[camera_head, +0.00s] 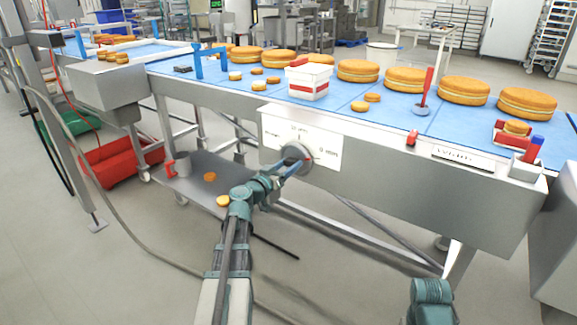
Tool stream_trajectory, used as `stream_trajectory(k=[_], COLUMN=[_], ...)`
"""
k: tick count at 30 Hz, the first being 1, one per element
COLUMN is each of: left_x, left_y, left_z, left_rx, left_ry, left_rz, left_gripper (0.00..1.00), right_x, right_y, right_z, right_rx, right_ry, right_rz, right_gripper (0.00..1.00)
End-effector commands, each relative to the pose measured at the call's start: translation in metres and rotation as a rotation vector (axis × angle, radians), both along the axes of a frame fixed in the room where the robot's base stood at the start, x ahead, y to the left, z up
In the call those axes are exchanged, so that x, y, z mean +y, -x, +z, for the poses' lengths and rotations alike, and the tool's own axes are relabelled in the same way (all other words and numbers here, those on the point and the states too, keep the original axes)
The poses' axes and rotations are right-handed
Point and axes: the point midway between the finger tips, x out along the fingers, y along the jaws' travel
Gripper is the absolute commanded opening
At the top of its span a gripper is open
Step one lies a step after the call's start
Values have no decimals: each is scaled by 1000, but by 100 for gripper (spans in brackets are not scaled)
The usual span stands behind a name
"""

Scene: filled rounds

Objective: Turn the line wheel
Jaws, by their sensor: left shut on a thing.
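The line wheel (297,154) is a small round grey wheel on a white plate (328,148) with printed labels, on the front side of the conveyor line. My left gripper (283,170) reaches up from below and is shut on the wheel's rim at its lower left. The fingers partly cover the wheel. Part of my right arm (432,295) shows at the bottom right; its gripper fingers do not show.
The blue belt (330,105) above carries several filled rounds (405,79), small rounds and a white tub (309,80) with a red band. A red crate (110,160) stands on the floor at left.

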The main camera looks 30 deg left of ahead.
Motion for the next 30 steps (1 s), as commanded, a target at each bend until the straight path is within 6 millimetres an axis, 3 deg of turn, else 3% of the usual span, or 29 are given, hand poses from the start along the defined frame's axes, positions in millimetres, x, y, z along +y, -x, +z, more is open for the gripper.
stream_trajectory(k=[12,29,30], left_x=[-1,-1,-1], left_y=[1,1,1], left_z=[-1,-1,-1], left_rx=[-12,-14,-14], left_ry=[-185,-214,-214], left_rz=[-2,-2,-2], left_gripper=[4,5,62], right_x=[0,0,0], right_y=[0,0,0], right_z=[0,0,0], right_rx=[0,0,0], right_ry=[0,0,0], right_rz=[0,0,0], right_gripper=[50,50,50])
